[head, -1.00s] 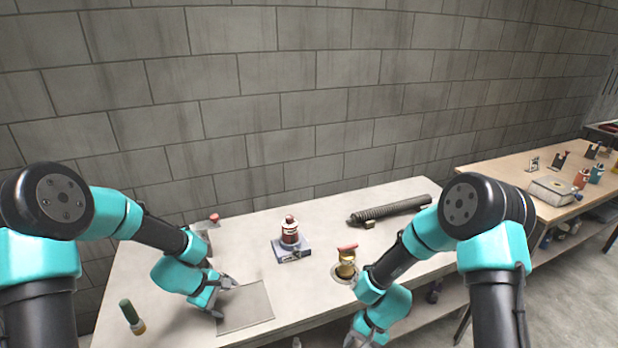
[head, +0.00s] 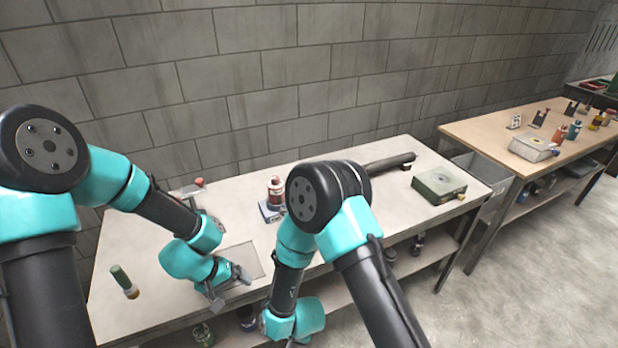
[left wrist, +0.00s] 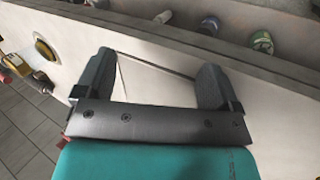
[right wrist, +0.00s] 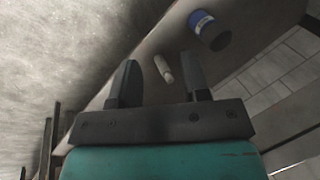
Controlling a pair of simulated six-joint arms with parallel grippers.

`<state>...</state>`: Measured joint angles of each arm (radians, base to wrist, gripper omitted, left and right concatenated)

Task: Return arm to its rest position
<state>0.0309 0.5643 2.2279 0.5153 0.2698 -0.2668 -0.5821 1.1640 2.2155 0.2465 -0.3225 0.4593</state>
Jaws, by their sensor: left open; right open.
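My left gripper (head: 232,287) is open above the work table (head: 140,245), over the front edge of a thin square plate or mat. In the left wrist view its two fingers (left wrist: 155,68) stand wide apart with nothing between them. My right gripper is low in front of the table in the head view, mostly cut off by the bottom edge. In the right wrist view its fingers (right wrist: 159,65) are apart and hold nothing. The dark tube (head: 390,161) lies at the back of the table, its left part hidden behind my right arm.
A red and white bottle (head: 275,188) stands on a blue base mid-table. A green box (head: 438,184) sits at the right end. Several containers stand on the shelf below. A second wooden table (head: 478,133) is at right.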

